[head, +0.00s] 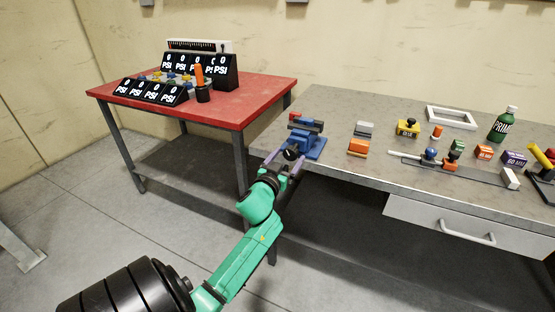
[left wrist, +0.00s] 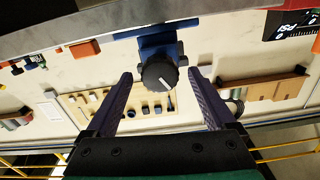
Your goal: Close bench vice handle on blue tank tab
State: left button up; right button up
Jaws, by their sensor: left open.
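The blue bench vice (head: 310,146) stands at the left front corner of the grey workbench, with dark jaws on top. Its round black handle (head: 291,154) faces the front edge. I cannot make out the blue tank tab between the jaws. My right gripper is not in view.
The grey workbench (head: 335,108) holds orange and grey blocks (head: 358,147), a yellow block (head: 407,128), a white frame (head: 451,117) and a green bottle (head: 503,124) to the right.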

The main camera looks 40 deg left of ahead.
pick_arm(q)
jog(key=b+v, duration=0.1)
jog(key=v, duration=1.1)
jog(key=shift+w, duration=0.1)
jog(key=s+d+f+m+g+h, duration=0.1)
jog(key=s+d+f+g, duration=0.15)
jog(key=f, duration=0.95)
jog(key=s+d+f+m+g+h+p, duration=0.1)
jog(key=d+f+g+h, duration=0.15)
jog(key=f, duration=1.05)
jog(key=s+d+f+g+h, duration=0.1)
jog(key=s+d+f+g, duration=0.15)
jog(key=f, duration=0.95)
jog(key=s+d+f+m+g, duration=0.1)
jog(key=s+f+g, duration=0.1)
jog(key=s+f, duration=0.3)
jog(key=s+d+f+m+g+h+p, duration=0.1)
jog(key=s+f, duration=0.5)
jog(key=s, duration=0.6)
jog(key=s+d+f+m+g, duration=0.1)
jog(key=s+d+f+g, duration=0.2)
jog(key=s+f+g, duration=0.2)
jog(key=s+f, duration=0.1)
jog(key=s, duration=0.2)
jog(key=shift+s+d+m, duration=0.2)
jog(key=shift+s+m, duration=0.1)
jog(key=shift+s, duration=0.05)
